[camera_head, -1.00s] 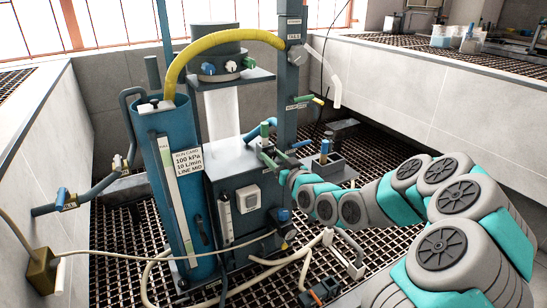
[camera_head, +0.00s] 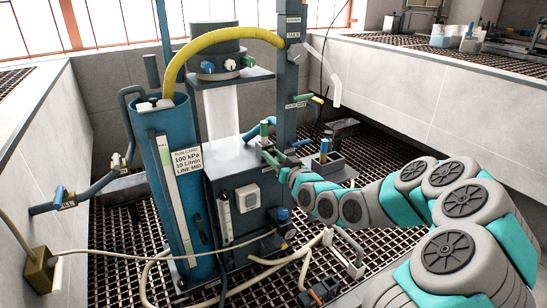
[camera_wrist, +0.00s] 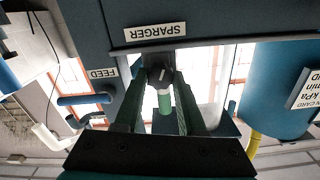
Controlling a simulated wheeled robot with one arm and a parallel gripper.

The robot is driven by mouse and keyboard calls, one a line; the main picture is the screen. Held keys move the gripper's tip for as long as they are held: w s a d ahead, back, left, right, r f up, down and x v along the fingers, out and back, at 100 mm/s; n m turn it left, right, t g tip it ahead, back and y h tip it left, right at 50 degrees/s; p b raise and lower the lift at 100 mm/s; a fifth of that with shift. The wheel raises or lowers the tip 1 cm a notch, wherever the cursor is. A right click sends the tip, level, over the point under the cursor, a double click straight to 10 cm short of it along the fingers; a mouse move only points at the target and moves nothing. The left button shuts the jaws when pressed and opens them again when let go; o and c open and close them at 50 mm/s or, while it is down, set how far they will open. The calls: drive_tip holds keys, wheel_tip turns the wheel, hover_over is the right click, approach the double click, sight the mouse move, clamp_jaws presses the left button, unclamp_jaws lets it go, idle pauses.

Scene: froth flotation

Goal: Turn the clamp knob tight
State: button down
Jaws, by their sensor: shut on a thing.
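The clamp knob (camera_wrist: 160,76) is a small dark knob with a white pointer line, between my fingertips in the wrist view, by the SPARGER label (camera_wrist: 155,32). My gripper (camera_wrist: 159,70) has two long green fingers, shut on the knob from both sides. A green cylinder (camera_wrist: 165,103) shows between the fingers behind the knob. In the head view my gripper (camera_head: 270,156) reaches from the right to the upper edge of the dark machine housing (camera_head: 238,168). The knob is too small and covered there to make out.
A blue column (camera_head: 170,190) with a card stands left of the housing. A yellow hose (camera_head: 215,38) arches above. A grey post (camera_head: 288,85) rises behind my gripper. A blue-handled fitting (camera_head: 323,152) stands to the right. Hoses (camera_head: 150,255) lie across the floor grating.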

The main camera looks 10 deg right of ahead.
drive_tip(key=m+b, duration=0.3)
drive_tip(key=m, duration=0.1)
drive_tip(key=m+b, duration=0.3)
drive_tip(key=shift+a+f+m, duration=0.1)
drive_tip(key=shift+a+m, duration=0.1)
drive_tip(key=shift+m, duration=0.2)
idle(0.3)
drive_tip(key=c, duration=0.5)
unclamp_jaws()
drive_tip(key=shift+s+a, duration=0.1)
drive_tip(key=shift+a, duration=0.05)
drive_tip(key=shift+s, duration=0.1)
drive_tip(key=shift+m+b, duration=0.3)
drive_tip(key=shift+b, duration=0.05)
